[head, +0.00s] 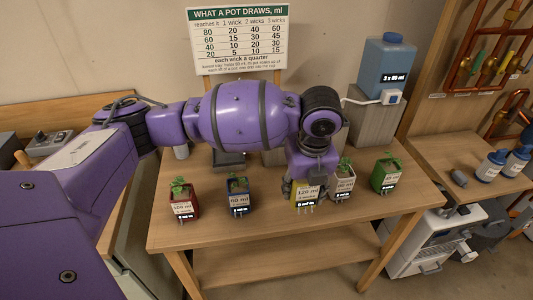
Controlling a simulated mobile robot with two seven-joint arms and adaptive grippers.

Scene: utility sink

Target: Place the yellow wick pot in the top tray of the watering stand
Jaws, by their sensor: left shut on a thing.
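The yellow wick pot (300,197), with a white label reading 120 ml, is at the middle of the wooden table, among the row of pots. My left gripper (302,182) comes down from above and is shut on it, hiding its upper part. I cannot tell whether the pot touches the table. The watering stand is mostly hidden behind my left arm; a dark base (230,160) shows below the arm, but I cannot make out the top tray. My right gripper is not in view.
A red pot (183,207) and a blue pot (238,200) stand left, a white-grey pot (344,182) and a green pot (385,178) right. A blue water tank (384,68) sits on a grey block (376,122). A sign (238,42) stands behind. The table's front (270,232) is clear.

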